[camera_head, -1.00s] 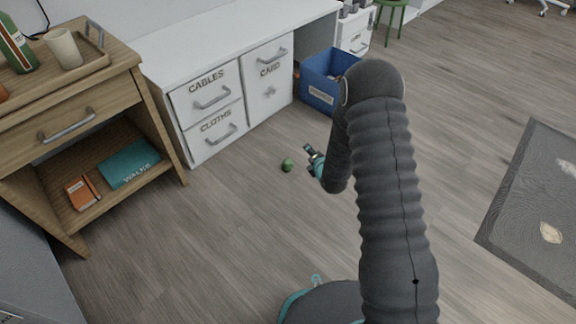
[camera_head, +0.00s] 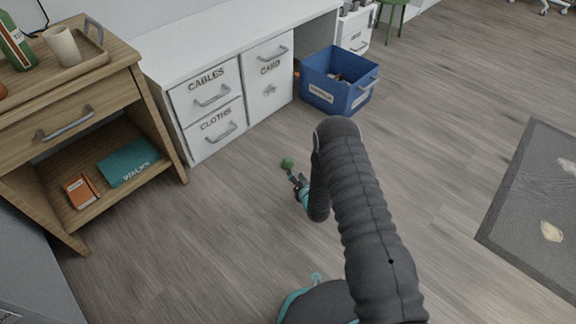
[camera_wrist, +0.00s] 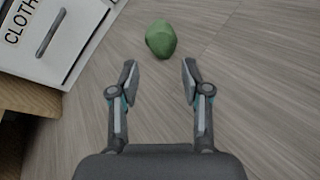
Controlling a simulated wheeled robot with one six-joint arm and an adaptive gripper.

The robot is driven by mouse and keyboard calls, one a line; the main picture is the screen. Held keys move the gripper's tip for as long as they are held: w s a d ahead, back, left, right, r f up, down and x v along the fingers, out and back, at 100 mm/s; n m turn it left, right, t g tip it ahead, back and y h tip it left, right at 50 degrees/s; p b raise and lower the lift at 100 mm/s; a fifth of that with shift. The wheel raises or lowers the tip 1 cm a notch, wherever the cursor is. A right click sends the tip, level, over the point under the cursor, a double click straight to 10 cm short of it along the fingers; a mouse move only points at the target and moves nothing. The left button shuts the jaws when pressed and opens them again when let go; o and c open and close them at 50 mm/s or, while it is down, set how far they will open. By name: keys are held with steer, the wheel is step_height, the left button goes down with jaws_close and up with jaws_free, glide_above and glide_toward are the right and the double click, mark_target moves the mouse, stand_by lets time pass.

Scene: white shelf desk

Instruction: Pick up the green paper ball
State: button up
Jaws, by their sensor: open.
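The green paper ball (camera_head: 287,162) lies on the wooden floor in front of the white desk's drawers. In the wrist view the ball (camera_wrist: 161,39) is beyond my fingertips, roughly in line with the gap between them. My gripper (camera_wrist: 160,75) is open and empty, its two fingers spread apart. In the head view my gripper (camera_head: 295,178) is low near the floor, just below the ball in the picture. From these views I cannot tell the exact gap between fingertips and ball.
The white desk (camera_head: 217,48) has drawers marked CABLES and CLOTHS. A blue bin (camera_head: 335,99) stands at its right end. A wooden cabinet (camera_head: 150,125) with a cup (camera_head: 63,47) is at the left. A dark mat (camera_head: 520,235) lies at right. The floor around the ball is clear.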

mark_target(290, 164)
steer(key=shift+b+x, duration=0.6)
steer(key=shift+x, duration=3)
steer(key=shift+w+d+r, duration=0.1)
steer(key=shift+d+r, duration=0.05)
steer(key=shift+d, duration=0.1)
steer(key=c, duration=0.5)
